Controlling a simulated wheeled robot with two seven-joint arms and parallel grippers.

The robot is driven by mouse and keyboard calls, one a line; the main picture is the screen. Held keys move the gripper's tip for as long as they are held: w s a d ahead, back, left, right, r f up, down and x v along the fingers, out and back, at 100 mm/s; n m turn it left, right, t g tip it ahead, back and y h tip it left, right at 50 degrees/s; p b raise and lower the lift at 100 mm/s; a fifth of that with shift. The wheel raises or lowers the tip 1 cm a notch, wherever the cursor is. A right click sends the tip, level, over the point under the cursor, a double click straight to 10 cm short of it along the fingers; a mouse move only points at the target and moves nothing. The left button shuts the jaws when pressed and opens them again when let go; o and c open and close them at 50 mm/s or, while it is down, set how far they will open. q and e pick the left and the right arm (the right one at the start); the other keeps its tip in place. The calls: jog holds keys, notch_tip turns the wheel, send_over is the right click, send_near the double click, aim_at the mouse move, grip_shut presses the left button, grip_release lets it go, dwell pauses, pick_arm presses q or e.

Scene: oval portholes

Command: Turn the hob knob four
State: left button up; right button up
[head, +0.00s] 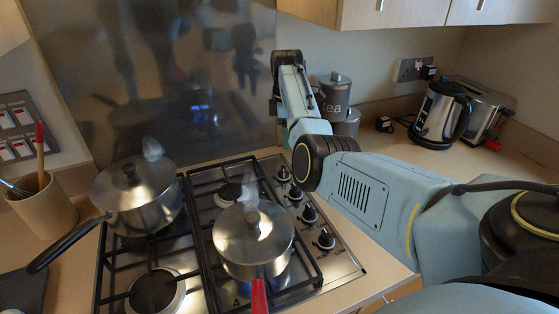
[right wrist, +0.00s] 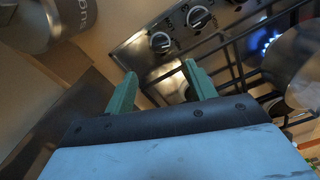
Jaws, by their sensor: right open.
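A row of several black-and-silver hob knobs runs along the right side of the hob, from the farthest knob (head: 283,173) to the nearest knob (head: 325,239). Their markings are too small to read, so I cannot tell which is number four. Two knobs show in the right wrist view, one nearer (right wrist: 160,42) and one farther off (right wrist: 199,17). My right gripper (right wrist: 160,74) is open, with its green fingers apart and clear of both visible knobs. In the head view my right arm reaches over the far right corner of the hob, and its fingers are hidden. My left gripper is out of view.
A steaming lidded pot (head: 138,194) and a steaming pan with a red handle (head: 253,240) stand on the hob. Canisters (head: 336,92), a kettle (head: 441,115) and a toaster (head: 486,108) stand behind my right arm. A utensil pot (head: 45,207) is at left.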

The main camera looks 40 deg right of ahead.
aim_at(285, 169)
notch_tip(285, 169, down, 4)
jog(key=shift+s, duration=0.15)
jog(key=f, duration=0.3)
jog(key=f+b, duration=0.1)
jog(key=f, duration=0.3)
jog(key=shift+w+f, duration=0.2)
jog(key=shift+f, duration=0.05)
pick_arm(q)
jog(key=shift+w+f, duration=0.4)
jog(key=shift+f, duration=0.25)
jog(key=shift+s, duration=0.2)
pick_arm(e)
jog(key=shift+c, duration=0.2)
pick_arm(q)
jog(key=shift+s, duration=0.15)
pick_arm(e)
jog(key=c, duration=0.9)
